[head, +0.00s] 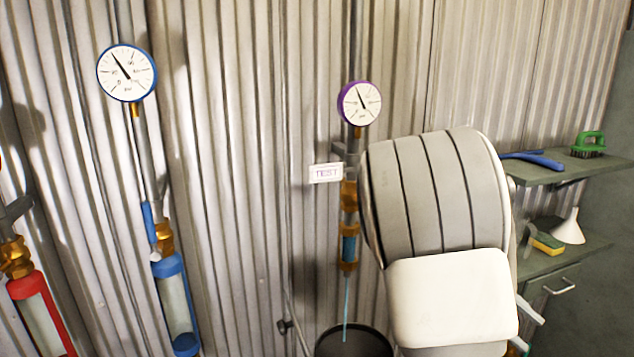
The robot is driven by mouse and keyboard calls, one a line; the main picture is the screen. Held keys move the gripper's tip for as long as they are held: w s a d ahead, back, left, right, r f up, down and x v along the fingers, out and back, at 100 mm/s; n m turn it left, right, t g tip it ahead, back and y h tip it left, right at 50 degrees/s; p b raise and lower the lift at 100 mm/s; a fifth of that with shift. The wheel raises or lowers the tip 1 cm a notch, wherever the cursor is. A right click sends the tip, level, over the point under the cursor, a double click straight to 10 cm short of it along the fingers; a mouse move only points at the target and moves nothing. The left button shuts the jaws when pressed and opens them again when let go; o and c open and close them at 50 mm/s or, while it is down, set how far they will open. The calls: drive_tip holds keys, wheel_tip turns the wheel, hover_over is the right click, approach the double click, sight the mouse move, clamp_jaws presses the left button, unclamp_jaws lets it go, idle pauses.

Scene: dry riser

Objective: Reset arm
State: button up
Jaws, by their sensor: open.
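My arm (445,200) fills the right of the middle, with a ribbed grey link above a white block. My gripper cannot be made out; the arm's links hide what lies behind them. A purple-rimmed gauge (360,103) sits on a pipe with brass fittings just left of my arm. A white TEST label (326,173) is beside that pipe. A thin light-blue stream (346,308) runs from the pipe's lower end into a dark bucket (355,343).
A blue-rimmed gauge (127,73) tops a pipe with a blue cylinder (176,305). A red cylinder (40,318) is at far left. Right shelves hold a blue tool (535,159), green brush (588,145), sponge (547,243) and white funnel (569,228). Corrugated wall (240,150) stands behind.

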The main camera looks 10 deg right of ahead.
drive_tip(key=s+a+r+t+y, duration=0.1)
drive_tip(key=s+a+t+y, duration=0.1)
drive_tip(key=a, duration=0.6)
drive_tip(key=s+a+r+m+t+y, duration=0.1)
drive_tip(key=s+a+r+t+y, duration=0.1)
drive_tip(key=a+t, duration=0.4)
drive_tip(key=s+a+r+m+t+y, duration=0.1)
drive_tip(key=s+a+t+y, duration=0.3)
drive_tip(key=a, duration=0.7)
drive_tip(key=shift+s+a+r+t+y, duration=0.2)
drive_tip(key=shift+r+t+y, duration=0.25)
drive_tip(key=shift+y, duration=0.25)
